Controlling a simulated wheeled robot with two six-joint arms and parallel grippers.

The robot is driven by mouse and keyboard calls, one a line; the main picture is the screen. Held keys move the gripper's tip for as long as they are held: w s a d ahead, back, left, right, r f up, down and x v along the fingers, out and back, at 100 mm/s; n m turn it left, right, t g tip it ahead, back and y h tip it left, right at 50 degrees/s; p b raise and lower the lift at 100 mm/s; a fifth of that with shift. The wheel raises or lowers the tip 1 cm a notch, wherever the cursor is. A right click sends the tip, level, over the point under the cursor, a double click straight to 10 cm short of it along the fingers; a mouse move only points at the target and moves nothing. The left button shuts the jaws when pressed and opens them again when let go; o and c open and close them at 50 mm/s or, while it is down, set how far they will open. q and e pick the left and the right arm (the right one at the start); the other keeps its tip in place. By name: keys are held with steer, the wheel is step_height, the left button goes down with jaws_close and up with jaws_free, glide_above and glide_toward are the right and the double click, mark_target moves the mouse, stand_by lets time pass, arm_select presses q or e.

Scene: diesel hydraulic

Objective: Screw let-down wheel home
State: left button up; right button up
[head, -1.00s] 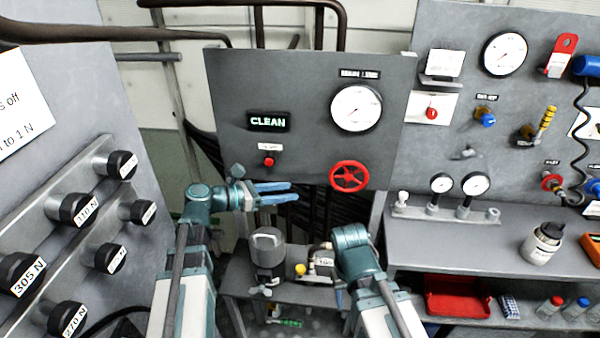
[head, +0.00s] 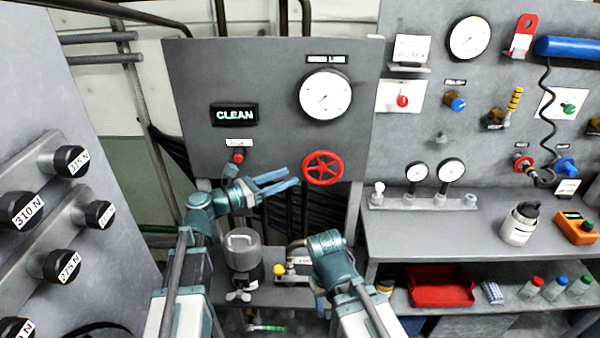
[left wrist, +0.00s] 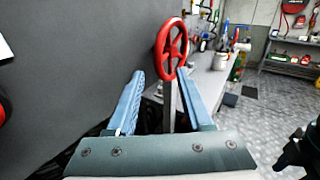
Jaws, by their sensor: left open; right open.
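The red let-down wheel (head: 322,168) is on the lower right of the grey panel, below the large white gauge (head: 326,94). In the left wrist view the wheel (left wrist: 171,48) stands ahead, just beyond and between the two blue fingers. My left gripper (head: 287,180) is open and empty, just left of the wheel; in the head view its fingertips are close to the rim, and I cannot tell whether they touch it. My right gripper is low in front of the lower bench, hidden behind its own arm in the head view.
A lit CLEAN sign (head: 234,115) and a small red button (head: 238,157) are on the same panel. A grey canister (head: 242,250) stands below, left of my right arm. The bench (head: 450,235) at right carries two small gauges and a white bottle (head: 519,224).

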mark_target(322, 165)
arm_select(q)
steer(key=shift+x, duration=2.7)
jaws_close()
